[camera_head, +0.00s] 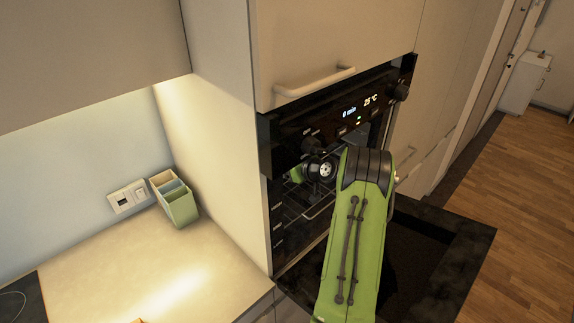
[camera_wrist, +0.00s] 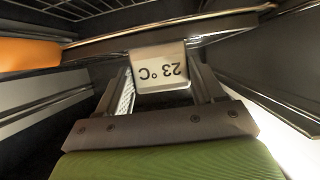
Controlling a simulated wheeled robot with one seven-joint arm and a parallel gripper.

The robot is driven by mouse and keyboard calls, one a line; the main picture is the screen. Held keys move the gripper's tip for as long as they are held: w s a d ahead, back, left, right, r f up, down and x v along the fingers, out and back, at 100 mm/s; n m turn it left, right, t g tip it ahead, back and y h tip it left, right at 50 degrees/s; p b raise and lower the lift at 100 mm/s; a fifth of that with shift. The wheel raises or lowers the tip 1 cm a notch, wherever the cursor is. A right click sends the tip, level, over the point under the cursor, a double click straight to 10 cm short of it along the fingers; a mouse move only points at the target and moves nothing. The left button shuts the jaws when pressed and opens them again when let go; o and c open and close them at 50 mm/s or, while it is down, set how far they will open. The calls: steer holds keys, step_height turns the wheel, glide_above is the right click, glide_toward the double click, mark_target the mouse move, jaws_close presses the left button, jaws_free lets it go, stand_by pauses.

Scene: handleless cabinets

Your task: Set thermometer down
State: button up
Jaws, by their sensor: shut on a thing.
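The thermometer (camera_wrist: 158,64) is a small pale block reading "23 °C", upside down in the wrist view. My gripper (camera_wrist: 160,84) is shut on it, with a dark finger on each side. The oven (camera_head: 330,125) has its black door (camera_head: 455,232) folded down, and my green arm reaches over the door into the cavity. In the head view the thermometer is not visible, and the fingers are hidden by my arm and the oven front. I cannot tell whether the thermometer touches a surface below.
A dark, round-rimmed item (camera_wrist: 105,45) lies close beyond the thermometer. An orange object (camera_wrist: 28,54) is at the left of the wrist view. Wire racks (camera_head: 318,205) and metal side rails (camera_wrist: 45,100) line the cavity. A counter (camera_head: 150,265) with a green box (camera_head: 181,208) stands left.

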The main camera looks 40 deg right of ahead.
steer(key=shift+a+f+b, duration=0.1)
steer(key=shift+f+b, duration=0.1)
steer(key=shift+b, duration=0.1)
steer(key=o, duration=1)
steer(key=shift+o, duration=0.2)
steer(key=shift+r+p, duration=0.35)
steer(key=shift+p, duration=0.1)
steer(key=b+v, duration=0.2)
steer(key=v, duration=1)
steer(key=shift+f+b, duration=0.2)
steer(key=shift+b, duration=0.2)
